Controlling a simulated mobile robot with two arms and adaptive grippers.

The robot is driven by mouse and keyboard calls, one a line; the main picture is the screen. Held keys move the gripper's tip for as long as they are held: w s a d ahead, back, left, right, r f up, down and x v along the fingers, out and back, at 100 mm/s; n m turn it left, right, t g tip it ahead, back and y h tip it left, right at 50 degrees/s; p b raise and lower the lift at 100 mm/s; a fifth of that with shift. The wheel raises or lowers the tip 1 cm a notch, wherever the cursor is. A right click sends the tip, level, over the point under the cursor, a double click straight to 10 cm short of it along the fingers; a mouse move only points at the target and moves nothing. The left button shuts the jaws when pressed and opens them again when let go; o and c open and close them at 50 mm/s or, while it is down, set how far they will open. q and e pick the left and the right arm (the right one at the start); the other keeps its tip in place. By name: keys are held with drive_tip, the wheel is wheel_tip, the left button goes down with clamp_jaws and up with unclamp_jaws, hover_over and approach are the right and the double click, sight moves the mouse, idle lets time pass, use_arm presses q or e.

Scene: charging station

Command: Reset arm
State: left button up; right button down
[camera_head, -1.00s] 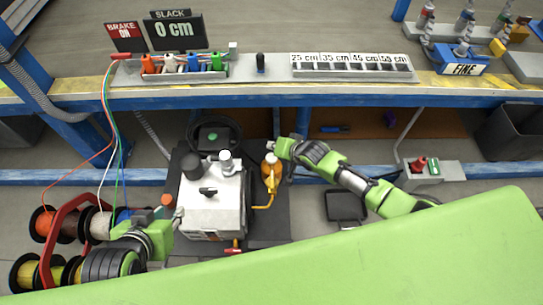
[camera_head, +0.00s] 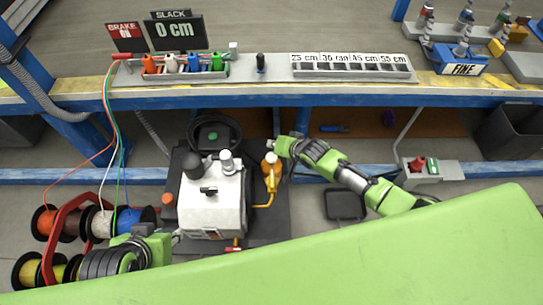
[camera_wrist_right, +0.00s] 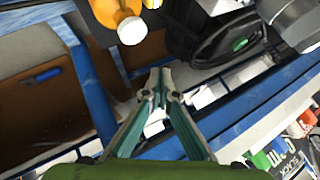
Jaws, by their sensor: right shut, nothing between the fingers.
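My left gripper (camera_head: 173,239) is low at the left in the head view, beside the lower left side of the white machine (camera_head: 212,207). It is small and partly merged with my arm, so its opening is unclear. My right gripper (camera_head: 276,147) is above and right of the machine, near the blue rail. In the right wrist view the gripper (camera_wrist_right: 160,78) has its two fingertips together with nothing between them. The orange bottle-like part (camera_head: 271,166) stands just below it in the head view.
Wire spools (camera_head: 100,223) on a red frame (camera_head: 62,210) stand beside my left arm. Coloured wires run up to the bench (camera_head: 270,68). A blue rail (camera_head: 480,170) crosses the scene. A control box (camera_head: 435,172) with a red knob stands at the right, a dark bin (camera_head: 508,132) beyond it.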

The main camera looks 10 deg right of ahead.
idle(0.4)
